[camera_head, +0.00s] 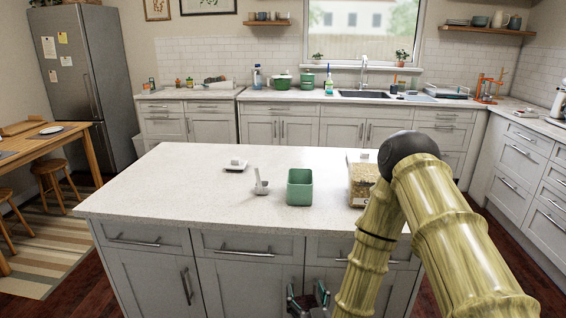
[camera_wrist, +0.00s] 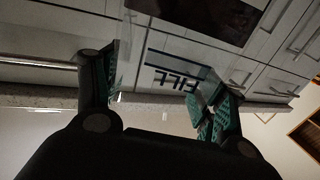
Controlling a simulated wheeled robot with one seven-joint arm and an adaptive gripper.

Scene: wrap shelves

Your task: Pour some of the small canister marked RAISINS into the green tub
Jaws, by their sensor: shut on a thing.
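The green tub (camera_head: 299,187) stands upright and open on the island counter in the head view. I see no lettering reading RAISINS in either view. A clear container (camera_head: 361,184) with pale brown contents stands right of the tub, partly hidden by my arm. My gripper (camera_head: 308,298) is low in front of the island's cabinets, below the counter top. In the wrist view my gripper (camera_wrist: 163,100) is shut on a clear thing with dark blue FILL lettering (camera_wrist: 172,80). Its contents and whole shape cannot be made out.
The island counter (camera_head: 190,185) also holds a small white dish (camera_head: 236,165) and a grey scoop-like thing (camera_head: 261,184) left of the tub. The counter's front left is clear. Cabinet handles (camera_head: 187,287) stick out from the island front near my gripper.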

